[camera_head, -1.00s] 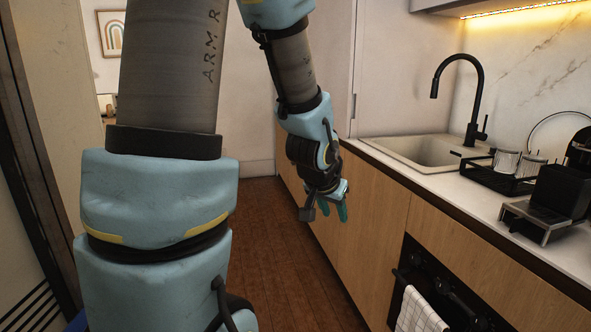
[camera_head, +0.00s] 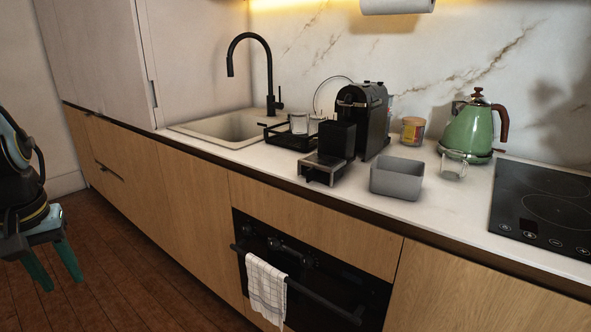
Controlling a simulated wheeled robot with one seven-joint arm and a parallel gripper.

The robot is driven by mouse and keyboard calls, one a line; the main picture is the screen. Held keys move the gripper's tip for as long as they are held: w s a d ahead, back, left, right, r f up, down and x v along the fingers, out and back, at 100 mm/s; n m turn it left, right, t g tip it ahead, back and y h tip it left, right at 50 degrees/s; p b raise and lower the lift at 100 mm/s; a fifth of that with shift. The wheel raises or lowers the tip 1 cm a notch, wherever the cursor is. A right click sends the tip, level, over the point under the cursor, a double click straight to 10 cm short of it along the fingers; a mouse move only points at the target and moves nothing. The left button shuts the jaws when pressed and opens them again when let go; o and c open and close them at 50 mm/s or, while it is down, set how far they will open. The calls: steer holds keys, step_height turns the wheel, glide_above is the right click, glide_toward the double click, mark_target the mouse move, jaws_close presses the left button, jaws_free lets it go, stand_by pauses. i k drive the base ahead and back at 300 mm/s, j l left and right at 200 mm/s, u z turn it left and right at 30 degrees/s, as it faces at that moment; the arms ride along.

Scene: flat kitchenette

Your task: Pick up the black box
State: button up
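A black box-shaped block (camera_head: 337,138) stands upright on the counter, in front of the black coffee machine (camera_head: 362,112) and behind a low silver-edged tray (camera_head: 322,170). I cannot tell whether it is a separate box or part of the machine. A grey open-topped box (camera_head: 397,179) sits to its right. My gripper (camera_head: 61,283) is at the far left, over the floor and well away from the counter. Its two teal fingers point down and are spread apart, with nothing between them.
The counter (camera_head: 447,214) also holds a black rack with glasses (camera_head: 289,135), a jar (camera_head: 412,131), a glass cup (camera_head: 453,165), a green kettle (camera_head: 474,127) and a cooktop (camera_head: 545,205). A sink (camera_head: 236,128) lies left. An oven handle with a towel (camera_head: 267,288) juts out below. The wooden floor (camera_head: 130,280) is clear.

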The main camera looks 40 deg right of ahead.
mark_target(336, 139)
steer(key=i+z, duration=0.2)
steer(key=z, duration=0.25)
steer(key=i+z, duration=0.25)
steer(key=z, duration=0.2)
